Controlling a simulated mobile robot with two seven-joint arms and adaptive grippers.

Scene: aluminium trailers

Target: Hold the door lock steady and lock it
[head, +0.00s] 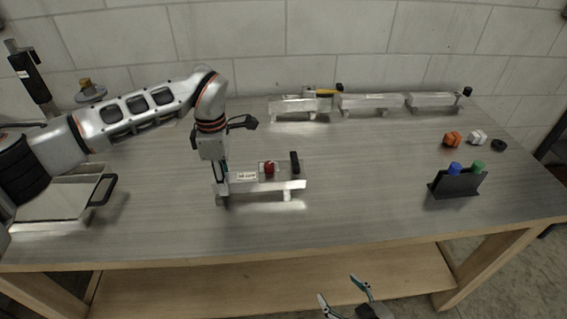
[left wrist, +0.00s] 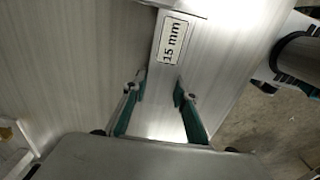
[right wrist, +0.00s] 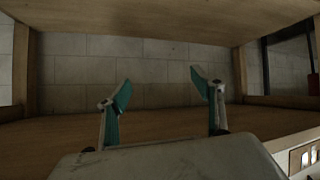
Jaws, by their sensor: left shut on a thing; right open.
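The door lock (head: 243,187) is a long aluminium piece on small feet on the bench. It carries a white label, a red knob (head: 269,168) and an upright black handle (head: 295,162). My left gripper (head: 221,184) comes down from above and is shut on its left end. In the left wrist view, the fingers (left wrist: 160,92) straddle the metal bar (left wrist: 165,118), below a label reading "15 mm". The knob and black handle are out of that view. My right gripper (head: 345,290) is open and empty, low in front of the bench; its spread fingers also show in the right wrist view (right wrist: 161,90).
A row of aluminium pieces (head: 372,102) stands along the back. At right are a dark holder (head: 455,188) with blue and green tops, orange (head: 452,138) and white (head: 477,137) pieces and a black ring (head: 499,145). Bench is clear between lock and holder. The right gripper faces a lower shelf (head: 250,285).

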